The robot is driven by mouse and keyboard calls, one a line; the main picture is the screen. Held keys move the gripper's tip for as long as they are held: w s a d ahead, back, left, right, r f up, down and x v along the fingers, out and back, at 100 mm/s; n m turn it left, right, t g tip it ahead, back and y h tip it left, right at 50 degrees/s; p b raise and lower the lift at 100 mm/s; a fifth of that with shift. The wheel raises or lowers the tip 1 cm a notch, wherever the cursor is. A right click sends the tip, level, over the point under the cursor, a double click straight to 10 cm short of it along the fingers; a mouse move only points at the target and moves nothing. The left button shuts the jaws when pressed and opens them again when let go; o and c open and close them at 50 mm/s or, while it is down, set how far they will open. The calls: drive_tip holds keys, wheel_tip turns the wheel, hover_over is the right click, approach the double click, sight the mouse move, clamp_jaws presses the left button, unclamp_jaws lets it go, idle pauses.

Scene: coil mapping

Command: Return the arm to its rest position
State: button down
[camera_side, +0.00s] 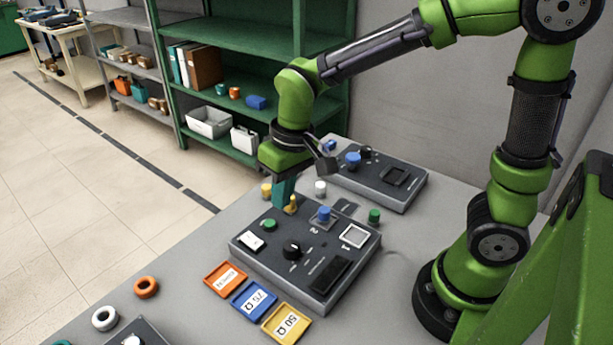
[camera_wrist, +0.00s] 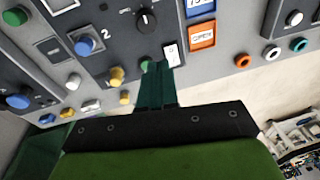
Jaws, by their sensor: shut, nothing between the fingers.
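My gripper (camera_side: 285,203) hangs from my bent arm with its teal fingers pointing down. It is above the far left edge of the dark grey control panel (camera_side: 260,262), near a yellow knob (camera_side: 291,207) and a green button (camera_side: 269,225). In the wrist view my gripper (camera_wrist: 156,66) has its fingers together with nothing held, close to the green button (camera_wrist: 147,63) and a white switch (camera_wrist: 171,55). I cannot tell whether the fingertips touch the panel.
Orange (camera_side: 226,293), blue (camera_side: 240,306) and yellow (camera_side: 270,336) trays lie along the panel's front. A second panel (camera_side: 400,198) stands behind. Loose pieces, including a green one (camera_side: 374,216), stand between them. Rings (camera_side: 146,287) lie front left. Green shelves (camera_side: 240,60) stand beyond the table.

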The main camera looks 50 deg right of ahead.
drive_tip(key=s+d+r+m+t, duration=0.3)
drive_tip(key=s+d+r+t, duration=0.2)
drive_tip(key=s+d+r, duration=0.2)
drive_tip(key=shift+s+d+r+t+y, duration=0.35)
drive_tip(key=shift+s+r, duration=0.35)
drive_tip(key=shift+s, duration=0.55)
drive_tip(key=shift+a, duration=0.1)
